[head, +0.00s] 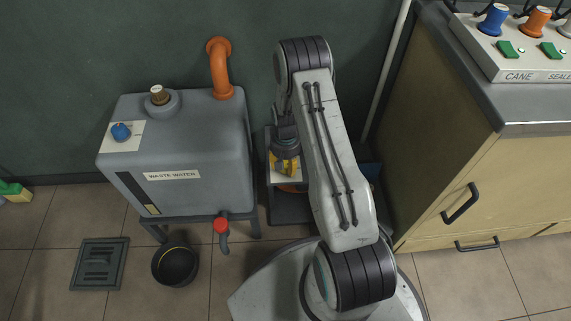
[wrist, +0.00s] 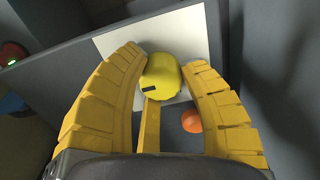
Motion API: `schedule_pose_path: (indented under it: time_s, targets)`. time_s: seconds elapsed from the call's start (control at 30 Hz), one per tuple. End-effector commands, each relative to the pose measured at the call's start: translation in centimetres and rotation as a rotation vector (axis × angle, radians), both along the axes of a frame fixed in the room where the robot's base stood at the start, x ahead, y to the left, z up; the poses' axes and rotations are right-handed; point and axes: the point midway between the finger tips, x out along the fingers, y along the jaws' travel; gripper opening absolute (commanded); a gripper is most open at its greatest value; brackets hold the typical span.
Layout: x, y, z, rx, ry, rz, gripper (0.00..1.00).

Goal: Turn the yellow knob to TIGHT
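The yellow knob (wrist: 163,78) is rounded, with a small black mark on its lower left side, and sits by a white panel (wrist: 190,42). In the wrist view, the two ribbed yellow fingers of my gripper (wrist: 167,65) flank it, their tips close against its left and right sides. I cannot tell whether they press on it. In the head view, my gripper (head: 286,166) points down at the unit behind my arm, and the knob cannot be made out there. No TIGHT lettering is readable.
An orange round thing (wrist: 192,120) lies below the knob by the right finger. A beige cabinet (head: 470,185) stands right, with a control box (head: 530,68) on top. A black bucket (head: 175,264) is on the floor.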

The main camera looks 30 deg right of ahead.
Motion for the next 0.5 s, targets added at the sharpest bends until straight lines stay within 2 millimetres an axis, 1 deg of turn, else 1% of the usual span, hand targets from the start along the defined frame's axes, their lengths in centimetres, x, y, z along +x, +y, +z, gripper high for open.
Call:
schedule_pose_path:
  time_s: [0.03, 0.2, 0.27, 0.5]
  targets:
    - [-0.06, -0.01, -0.07, 0.0, 0.001, 0.0, 0.43]
    - [-0.01, -0.01, -0.01, 0.0, 0.0, 0.001, 0.58]
    - [0.0, 0.0, 0.01, 0.0, 0.0, 0.001, 0.63]
    - [0.04, 0.0, 0.1, 0.0, -0.001, 0.002, 0.63]
